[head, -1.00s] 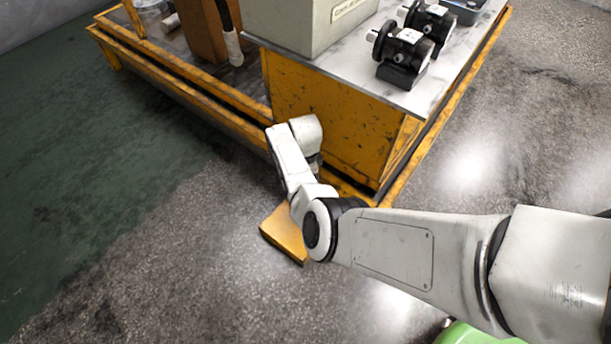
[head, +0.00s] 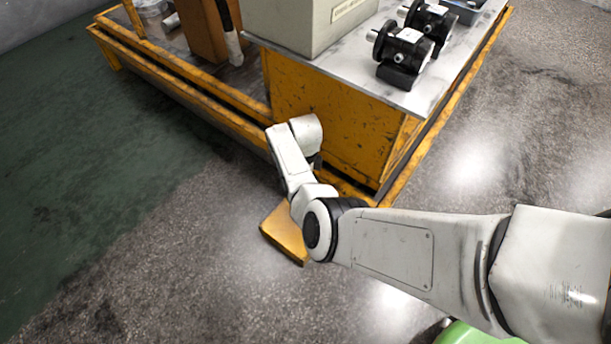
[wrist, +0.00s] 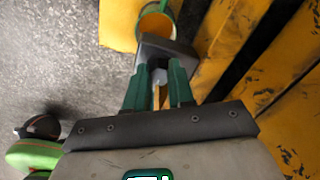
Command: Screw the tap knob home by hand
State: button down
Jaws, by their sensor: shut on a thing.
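In the wrist view, my gripper (wrist: 159,75) has two green fingers closed in on a small light grey piece (wrist: 158,77). It appears to be the tap knob, and most of it is hidden by the fingers. A dark grey block (wrist: 180,50) lies just beyond the fingertips; I cannot tell whether it touches the piece. An orange-yellow round container (wrist: 155,27) with a green edge shows behind that block. In the head view, my arm hides the gripper and the knob, low beside the front of the yellow cabinet (head: 330,130).
A yellow plate (head: 283,235) lies on the floor beside the yellow frame rail (head: 190,88). Black motors (head: 402,55) stand on the metal top (head: 350,72) beside a grey box (head: 300,25). Yellow rails (wrist: 235,25) run close right of my gripper. Open floor (head: 180,280) lies left.

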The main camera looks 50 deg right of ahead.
jog(key=c, duration=1)
grip_release()
jog(key=shift+o, duration=0.2)
jog(key=shift+r, duration=0.15)
notch_tip(320, 180, up, 10)
jog(key=p, duration=0.5)
jog(key=shift+r, duration=0.25)
jog(key=shift+s, duration=0.15)
